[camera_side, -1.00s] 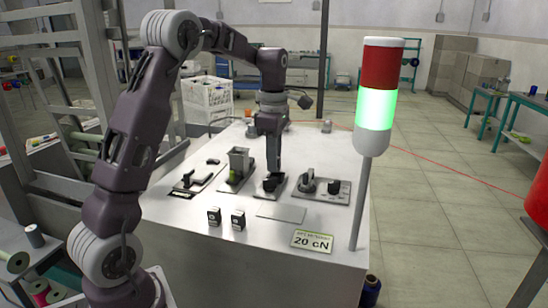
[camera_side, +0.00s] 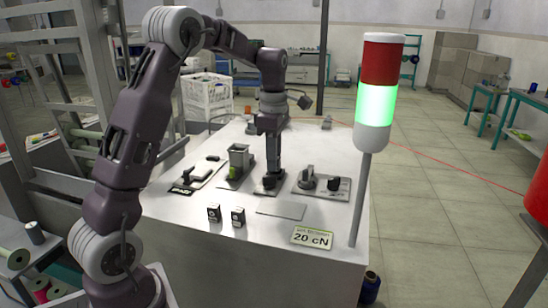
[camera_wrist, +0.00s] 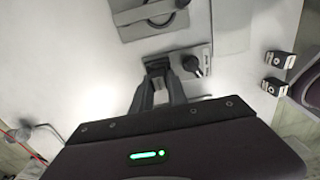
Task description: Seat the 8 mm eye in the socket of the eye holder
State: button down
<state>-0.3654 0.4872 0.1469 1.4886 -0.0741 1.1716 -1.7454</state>
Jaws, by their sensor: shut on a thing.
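My gripper (camera_side: 271,183) points straight down over the small middle plate, which I take to be the eye holder (camera_side: 260,190). In the wrist view my gripper's fingers (camera_wrist: 157,72) come together over the end of that plate (camera_wrist: 205,52). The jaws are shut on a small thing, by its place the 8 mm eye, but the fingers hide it. A dark knob (camera_wrist: 192,64) stands on the plate beside the fingers. The socket is hidden, so I cannot tell whether the held piece touches it.
A plate with a disc (camera_side: 318,186) is close on the right. A plate with a grey block (camera_side: 239,160) is close on the left. Two small black boxes (camera_side: 214,213) (camera_side: 238,217) stand in front. A signal lamp (camera_side: 376,100) rises at the right.

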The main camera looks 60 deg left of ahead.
jog(key=shift+f, duration=0.2)
jog(key=shift+s+f, duration=0.1)
jog(key=shift+f, duration=0.6)
jog(key=c, duration=1.2)
grip_release()
jog(key=shift+d, duration=0.1)
jog(key=shift+r, duration=3.65)
